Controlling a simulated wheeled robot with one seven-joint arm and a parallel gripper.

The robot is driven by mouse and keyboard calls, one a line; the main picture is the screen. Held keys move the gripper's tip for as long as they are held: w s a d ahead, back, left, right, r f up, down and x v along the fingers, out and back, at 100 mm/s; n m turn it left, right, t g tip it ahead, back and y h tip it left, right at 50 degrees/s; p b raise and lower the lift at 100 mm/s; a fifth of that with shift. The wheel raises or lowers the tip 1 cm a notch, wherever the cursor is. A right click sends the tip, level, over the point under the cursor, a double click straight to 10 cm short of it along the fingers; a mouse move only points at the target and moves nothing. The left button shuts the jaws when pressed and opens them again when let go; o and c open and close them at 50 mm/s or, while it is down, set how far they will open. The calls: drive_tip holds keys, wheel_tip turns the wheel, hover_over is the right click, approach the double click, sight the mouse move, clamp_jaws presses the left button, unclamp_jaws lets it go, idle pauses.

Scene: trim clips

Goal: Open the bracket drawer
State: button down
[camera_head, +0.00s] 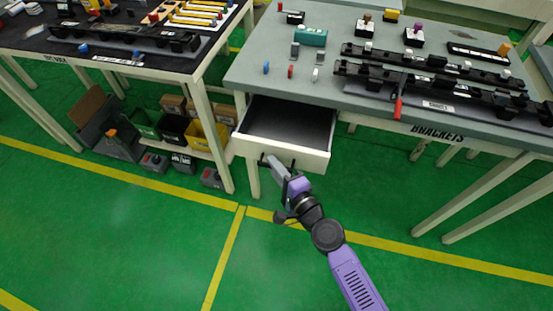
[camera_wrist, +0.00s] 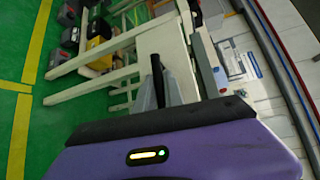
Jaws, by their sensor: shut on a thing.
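The bracket drawer (camera_head: 310,158) is pulled out from under the grey table marked BRACKETS, and its dark inside looks empty. The cream drawer front faces my arm. My gripper (camera_head: 270,162) is at the drawer front, shut on the dark drawer handle (camera_wrist: 157,64). In the wrist view my gripper's grey fingers (camera_wrist: 158,88) close around that handle, against the cream drawer front (camera_wrist: 172,45). Part of the handle is hidden by the fingers.
The grey bracket table (camera_head: 260,75) carries black rails, clips and a red-handled tool (camera_head: 398,100). A dark-topped table (camera_head: 150,60) stands at left, with bins (camera_head: 145,124) on a shelf below. The green floor in front is clear.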

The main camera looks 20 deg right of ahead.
drive_tip(key=shift+s+a, duration=0.1)
drive_tip(key=shift+s, duration=0.15)
drive_tip(key=c, duration=1.5)
unclamp_jaws()
drive_tip(key=shift+o, duration=0.2)
drive_tip(key=b+v, duration=0.1)
drive_tip(key=v, duration=0.6)
drive_tip(key=shift+s, duration=0.4)
